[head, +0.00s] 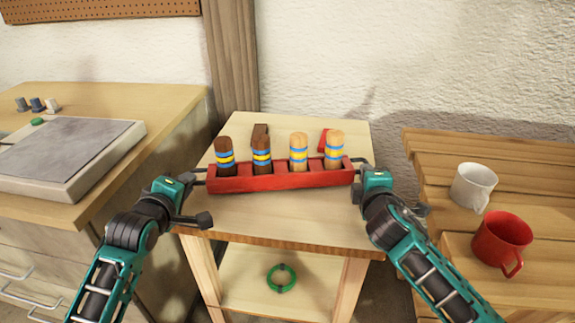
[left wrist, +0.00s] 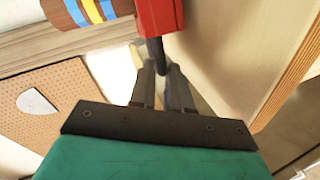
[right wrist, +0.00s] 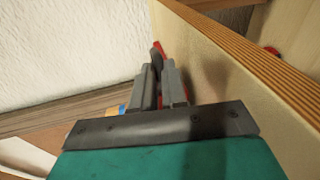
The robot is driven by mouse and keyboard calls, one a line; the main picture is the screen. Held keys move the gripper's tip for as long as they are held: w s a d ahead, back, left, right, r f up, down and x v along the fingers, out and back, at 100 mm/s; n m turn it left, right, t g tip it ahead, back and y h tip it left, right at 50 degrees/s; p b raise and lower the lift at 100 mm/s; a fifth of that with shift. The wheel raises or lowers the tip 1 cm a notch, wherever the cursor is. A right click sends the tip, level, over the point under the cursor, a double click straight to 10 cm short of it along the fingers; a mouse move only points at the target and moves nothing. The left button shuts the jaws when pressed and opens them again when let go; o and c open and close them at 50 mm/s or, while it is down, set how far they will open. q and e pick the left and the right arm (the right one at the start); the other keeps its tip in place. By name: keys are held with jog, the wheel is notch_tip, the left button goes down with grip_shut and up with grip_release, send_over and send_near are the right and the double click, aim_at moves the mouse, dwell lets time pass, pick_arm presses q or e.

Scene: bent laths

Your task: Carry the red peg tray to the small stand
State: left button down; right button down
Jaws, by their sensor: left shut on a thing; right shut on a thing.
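The red peg tray (head: 280,179) is a long narrow tray at the small stand (head: 290,224), over its wooden top. Several banded pegs stand upright in it, dark brown ones (head: 262,158) on the left and light ones (head: 335,146) on the right. My left gripper (head: 197,177) is shut on the tray's dark left handle (left wrist: 155,55). My right gripper (head: 362,167) is at the tray's right end, shut on its handle. The tray looks about level. I cannot tell whether its underside touches the top.
A green ring (head: 282,278) lies on the lower shelf. A white mug (head: 473,187) and red mug (head: 502,241) stand on the slatted bench at right. A grey slab (head: 70,155) lies on the left cabinet.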

pick_arm(q)
jog(key=shift+d+f+b, duration=0.1)
jog(key=shift+f+b, duration=0.35)
jog(key=shift+f, duration=0.15)
pick_arm(e)
jog(key=shift+a+f, duration=0.1)
jog(key=shift+f, duration=0.4)
pick_arm(q)
jog(key=c, duration=1.1)
grip_release()
jog(key=shift+r, duration=0.1)
pick_arm(e)
jog(key=c, duration=1.2)
grip_release()
jog(key=shift+o, duration=0.2)
pick_arm(q)
jog(key=shift+s, duration=0.15)
jog(key=v, duration=0.8)
pick_arm(e)
jog(key=v, duration=1.2)
jog(key=shift+s, duration=0.1)
